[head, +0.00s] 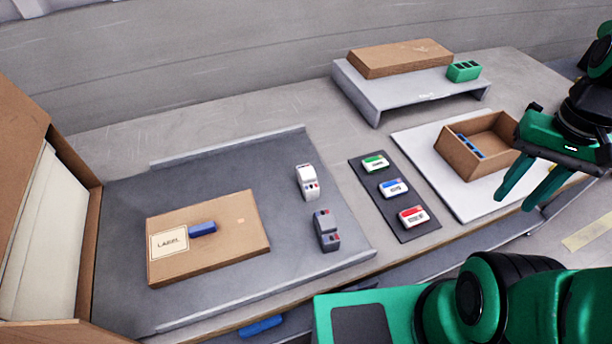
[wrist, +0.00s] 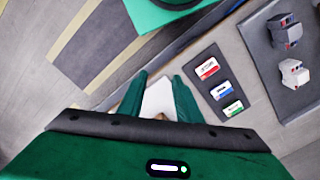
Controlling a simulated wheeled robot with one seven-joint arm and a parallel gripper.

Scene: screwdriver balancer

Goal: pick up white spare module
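The white module (head: 307,182) stands on the grey mat (head: 110,250), right of the flat cardboard box. It also shows in the wrist view (wrist: 294,74), near the right edge. A similar grey module (head: 326,230) stands just in front of it. My gripper (head: 512,202) is at the right side of the table, well apart from the white module. Its two green fingers are spread with nothing between them. The fingers also show in the wrist view (wrist: 160,79), with the white board (head: 470,205) beyond them.
A dark strip (head: 404,233) holds three small white units with green, blue and red labels, between the mat and my gripper. An open cardboard box (head: 453,158) with blue pieces is near my gripper. A flat labelled box (head: 240,245) lies left. A grey riser (head: 375,98) stands behind.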

